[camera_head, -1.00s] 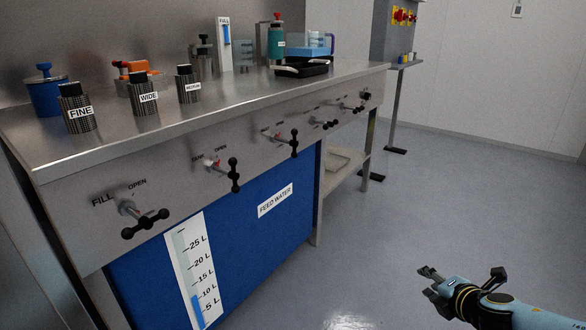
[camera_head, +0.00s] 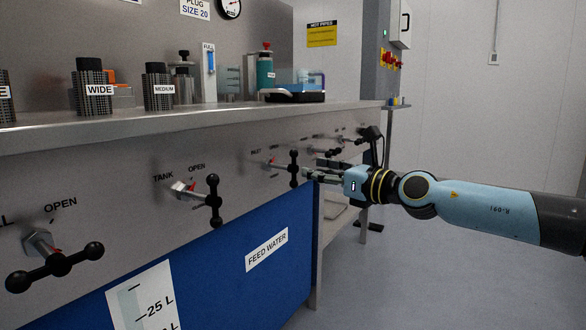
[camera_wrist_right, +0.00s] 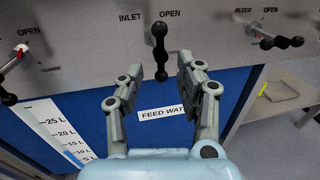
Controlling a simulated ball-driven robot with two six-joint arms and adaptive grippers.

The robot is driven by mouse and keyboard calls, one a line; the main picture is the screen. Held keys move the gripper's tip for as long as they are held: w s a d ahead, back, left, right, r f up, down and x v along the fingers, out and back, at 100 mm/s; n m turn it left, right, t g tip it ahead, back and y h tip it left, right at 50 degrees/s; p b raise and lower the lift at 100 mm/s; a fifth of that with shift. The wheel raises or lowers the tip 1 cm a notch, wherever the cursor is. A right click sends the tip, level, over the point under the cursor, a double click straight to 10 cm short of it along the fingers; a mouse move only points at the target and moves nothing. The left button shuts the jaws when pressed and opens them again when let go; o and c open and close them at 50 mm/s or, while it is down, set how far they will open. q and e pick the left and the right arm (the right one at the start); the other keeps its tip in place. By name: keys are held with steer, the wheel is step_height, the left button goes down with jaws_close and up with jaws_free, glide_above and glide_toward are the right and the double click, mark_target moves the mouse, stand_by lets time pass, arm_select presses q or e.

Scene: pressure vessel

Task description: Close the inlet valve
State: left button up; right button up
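The inlet valve has a black bar handle with ball ends (camera_head: 294,168) on the steel front panel, under the words INLET and OPEN. Its handle stands upright, and it also shows in the right wrist view (camera_wrist_right: 159,42). My right gripper (camera_head: 309,174) is at the handle, coming from the right. In the right wrist view my right gripper (camera_wrist_right: 160,68) is open, with one finger on each side of the handle's lower ball. Whether a finger touches it I cannot tell. My left gripper is not in view.
The tank valve (camera_head: 212,198) is left of the inlet valve, and the fill valve (camera_head: 55,266) is farther left. The bleed valve (camera_wrist_right: 280,42) is to the right. The steel worktop (camera_head: 215,114) overhangs the panel. A blue feed water tank (camera_head: 235,262) is below.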

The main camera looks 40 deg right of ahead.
mark_target(294, 179)
steer(key=w, duration=0.2)
steer(key=w+a, duration=0.1)
steer(key=w, duration=0.2)
steer(key=w+b, duration=0.1)
steer(key=w, duration=0.1)
steer(key=shift+w+a+f, duration=0.1)
steer(key=shift+w+a, duration=0.1)
steer(key=shift+a, duration=0.05)
steer(key=shift+c, duration=0.4)
jaws_close()
